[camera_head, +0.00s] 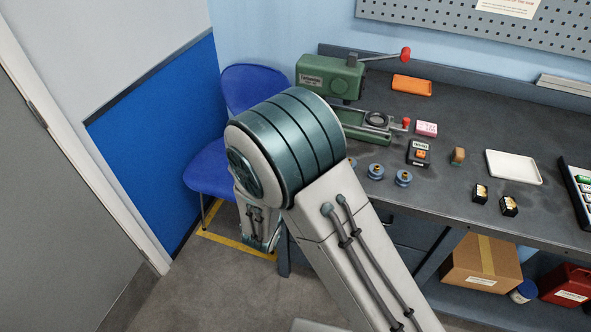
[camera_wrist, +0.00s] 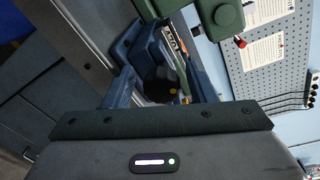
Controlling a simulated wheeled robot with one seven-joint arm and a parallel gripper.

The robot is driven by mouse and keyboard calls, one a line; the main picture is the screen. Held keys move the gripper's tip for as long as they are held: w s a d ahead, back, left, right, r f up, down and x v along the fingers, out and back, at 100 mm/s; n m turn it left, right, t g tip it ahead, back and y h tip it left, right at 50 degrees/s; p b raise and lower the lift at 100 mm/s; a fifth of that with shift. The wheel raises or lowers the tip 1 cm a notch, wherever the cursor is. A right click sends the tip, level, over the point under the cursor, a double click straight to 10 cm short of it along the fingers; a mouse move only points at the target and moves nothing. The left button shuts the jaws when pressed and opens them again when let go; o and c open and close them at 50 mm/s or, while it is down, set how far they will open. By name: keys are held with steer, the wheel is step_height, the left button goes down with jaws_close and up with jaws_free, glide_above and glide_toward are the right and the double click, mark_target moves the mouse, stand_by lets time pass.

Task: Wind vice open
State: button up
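In the wrist view, my gripper (camera_wrist: 163,86) has its two blue fingers apart, one to the left and one to the right. A round black knob with a small yellow dot (camera_wrist: 158,84) shows between them. Whether a finger touches it I cannot tell. Dark blue metal, which looks like the vice body (camera_wrist: 148,48), lies just beyond the knob. In the head view my arm covers the left end of the bench, and neither my gripper nor the vice can be made out there.
A green press (camera_head: 327,76) with a red-knobbed lever stands at the bench's back left. Blue spools (camera_head: 376,170), a white tray (camera_head: 514,167), an orange tray (camera_head: 412,85) and small boxes lie on the bench (camera_head: 450,120). A blue chair (camera_head: 210,168) stands left of my arm.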

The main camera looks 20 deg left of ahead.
steer(key=s+a+r+b, duration=0.1)
steer(key=s, duration=1.2)
steer(key=shift+s+a+b, duration=0.15)
steer(key=shift+s+b, duration=0.15)
steer(key=shift+s, duration=0.05)
steer(key=shift+r, duration=0.1)
steer(key=w+d+r+m+g+h, duration=0.1)
steer(key=d+r+m+g+h, duration=0.2)
steer(key=d+m, duration=0.45)
steer(key=d+m+g+h, duration=0.3)
steer(key=d+m+g, duration=0.1)
steer(key=d+m, duration=0.35)
steer(key=w+d+r+m+g+h, duration=0.1)
steer(key=d+r+m+g+h, duration=0.1)
steer(key=d+m+g, duration=0.5)
steer(key=s+d+r+m+y, duration=0.2)
steer(key=s+d+m+y, duration=0.2)
steer(key=m, duration=0.9)
steer(key=s+d+r+m+y, duration=0.3)
steer(key=d+m+y, duration=0.2)
steer(key=m, duration=0.8)
steer(key=shift+s+y, duration=0.4)
